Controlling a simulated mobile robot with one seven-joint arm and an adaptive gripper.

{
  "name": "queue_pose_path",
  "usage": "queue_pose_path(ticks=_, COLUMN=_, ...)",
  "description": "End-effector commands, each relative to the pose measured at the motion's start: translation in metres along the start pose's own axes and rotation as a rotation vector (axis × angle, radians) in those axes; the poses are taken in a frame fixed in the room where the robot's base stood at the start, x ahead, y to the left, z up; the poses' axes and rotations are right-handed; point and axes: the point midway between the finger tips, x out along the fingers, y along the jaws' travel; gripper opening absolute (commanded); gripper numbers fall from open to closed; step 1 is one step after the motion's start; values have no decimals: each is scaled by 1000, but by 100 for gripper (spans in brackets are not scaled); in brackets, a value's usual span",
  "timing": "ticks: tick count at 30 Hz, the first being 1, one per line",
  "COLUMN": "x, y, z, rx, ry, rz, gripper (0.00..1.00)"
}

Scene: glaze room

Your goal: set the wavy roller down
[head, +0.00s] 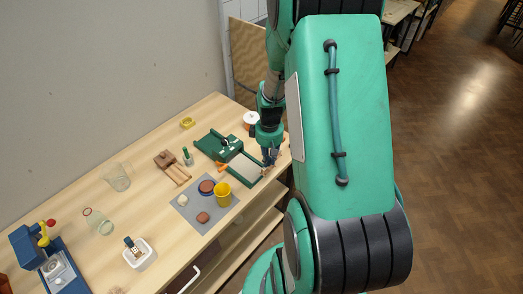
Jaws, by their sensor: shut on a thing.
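My gripper (269,158) is at the right end of the table, by the right edge of a green tray with a pale slab (245,168). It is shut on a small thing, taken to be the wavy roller. The thing is tiny here and mostly hidden by the fingers, so its wavy shape does not show. I cannot tell whether it touches the tray or the table.
A green device (213,147) stands left of the tray, a white round item (250,118) behind. A yellow cup (223,189) stands in front, on a grey mat (212,228). Glass jars (118,178) stand farther left. Bare wooden tabletop (150,210) lies between.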

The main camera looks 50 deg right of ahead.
Motion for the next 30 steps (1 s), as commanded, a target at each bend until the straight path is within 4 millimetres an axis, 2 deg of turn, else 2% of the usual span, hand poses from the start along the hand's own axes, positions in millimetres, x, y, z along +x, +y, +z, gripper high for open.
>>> queue_pose_path(ticks=5, x=0, y=2, z=-3, rx=0, ry=0, rz=0, gripper=0)
queue_pose_path(ticks=10, x=2, y=12, z=-14, rx=0, ry=-1, rz=-1, gripper=0)
queue_pose_path(ticks=30, x=12, y=86, z=-97, rx=0, ry=0, rz=0, gripper=0)
